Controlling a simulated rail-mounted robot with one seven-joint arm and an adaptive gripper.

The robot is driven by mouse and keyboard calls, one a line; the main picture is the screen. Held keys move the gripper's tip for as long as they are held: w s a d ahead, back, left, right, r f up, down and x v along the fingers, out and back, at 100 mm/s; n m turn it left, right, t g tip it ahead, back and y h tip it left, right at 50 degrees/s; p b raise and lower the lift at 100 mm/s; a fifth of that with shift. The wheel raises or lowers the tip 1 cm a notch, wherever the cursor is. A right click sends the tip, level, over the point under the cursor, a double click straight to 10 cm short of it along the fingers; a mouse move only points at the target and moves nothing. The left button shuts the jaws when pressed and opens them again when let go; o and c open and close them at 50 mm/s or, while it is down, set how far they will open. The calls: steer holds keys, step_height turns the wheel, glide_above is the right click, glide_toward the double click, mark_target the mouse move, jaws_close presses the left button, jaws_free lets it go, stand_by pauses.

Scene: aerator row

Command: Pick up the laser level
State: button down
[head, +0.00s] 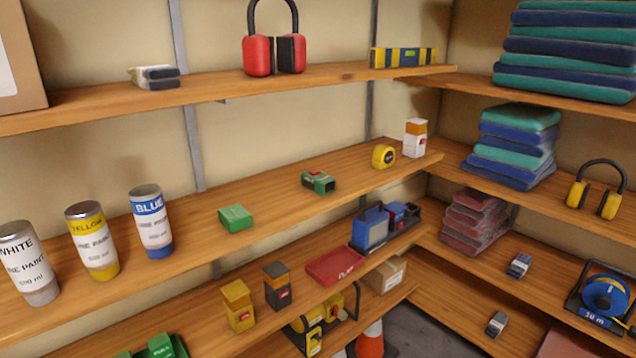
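No label in the head view names a laser level, so I cannot tell for sure which thing it is. A small green box-shaped device (319,182) with a dark end and a red mark lies on the middle shelf, right of a plain green block (236,218). A yellow and dark-blue bar like a spirit level (403,57) lies on the top shelf at its right end. My gripper is not in view.
Paint cans, white (27,265), yellow (92,242) and blue (151,222), stand on the middle shelf (270,207) at left. A yellow tape measure (384,156) and a white-orange box (415,138) stand at its right end. The top shelf (215,89) overhangs behind.

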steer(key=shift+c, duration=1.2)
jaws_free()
